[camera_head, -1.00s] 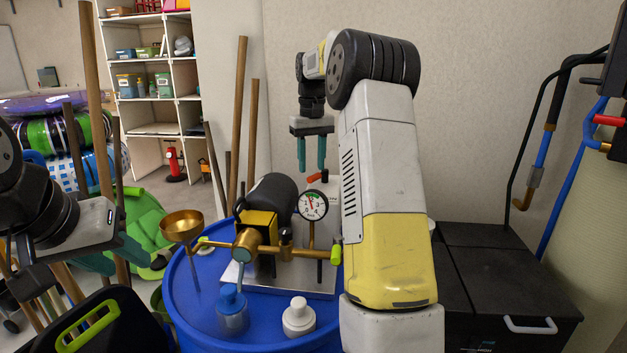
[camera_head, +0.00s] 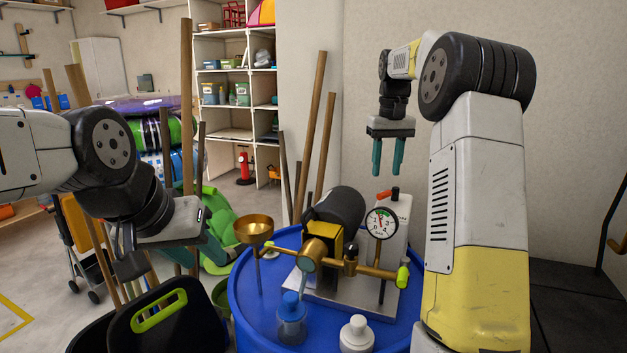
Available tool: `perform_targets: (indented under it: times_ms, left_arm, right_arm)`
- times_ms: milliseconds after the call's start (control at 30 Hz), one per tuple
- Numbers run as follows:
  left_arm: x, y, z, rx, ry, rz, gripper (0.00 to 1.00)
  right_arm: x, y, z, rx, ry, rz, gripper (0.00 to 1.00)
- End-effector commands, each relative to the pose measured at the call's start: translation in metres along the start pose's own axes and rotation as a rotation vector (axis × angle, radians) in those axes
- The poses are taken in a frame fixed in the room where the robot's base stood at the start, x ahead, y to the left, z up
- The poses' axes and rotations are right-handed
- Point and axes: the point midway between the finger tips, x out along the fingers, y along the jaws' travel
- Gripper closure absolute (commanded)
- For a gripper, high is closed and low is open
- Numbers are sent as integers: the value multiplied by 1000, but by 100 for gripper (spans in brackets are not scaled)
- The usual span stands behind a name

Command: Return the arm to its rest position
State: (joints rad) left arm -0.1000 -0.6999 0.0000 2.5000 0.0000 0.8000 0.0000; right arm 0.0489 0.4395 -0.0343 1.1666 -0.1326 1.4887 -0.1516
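My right arm stands upright on the right side of the head view. Its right gripper (camera_head: 388,157) points down above the blue drum, with its two teal fingers apart and nothing between them. The fingertips are above and behind the pressure gauge, in front of the wall. My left arm comes in from the left edge. Its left gripper (camera_head: 212,250) is low, left of the brass funnel (camera_head: 253,229), with teal fingers seen partly edge-on. I see nothing held in it, but the gap between its fingers is not clear.
A blue drum (camera_head: 246,290) carries a pump with brass pipes, a gauge (camera_head: 382,223), a blue-capped bottle (camera_head: 291,318) and a white bottle (camera_head: 357,335). A black bin (camera_head: 150,335) with a green handle stands at front left. Wooden poles (camera_head: 313,140) lean behind the drum. Shelves stand behind.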

Motion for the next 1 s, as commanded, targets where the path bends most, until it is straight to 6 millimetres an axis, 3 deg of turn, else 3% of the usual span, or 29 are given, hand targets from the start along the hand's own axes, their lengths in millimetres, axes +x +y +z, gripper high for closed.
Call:
perform_targets:
  times_ms: [200,433,567,800,1000]
  left_arm:
    - [0,0,0,0,0,0,60]
    - [0,0,0,0,0,0,60]
    - [0,0,0,0,0,0,60]
    - [0,0,0,0,0,0,60]
    - [0,0,0,0,0,0,60]
  right_arm:
    - [-36,-32,62,-5,123,-28,60]
    - [-47,-66,138,-4,256,-64,60]
    - [-40,-85,184,-1,329,-87,60]
    - [-8,-115,261,10,452,-129,60]
    - [17,-127,295,19,508,-150,60]
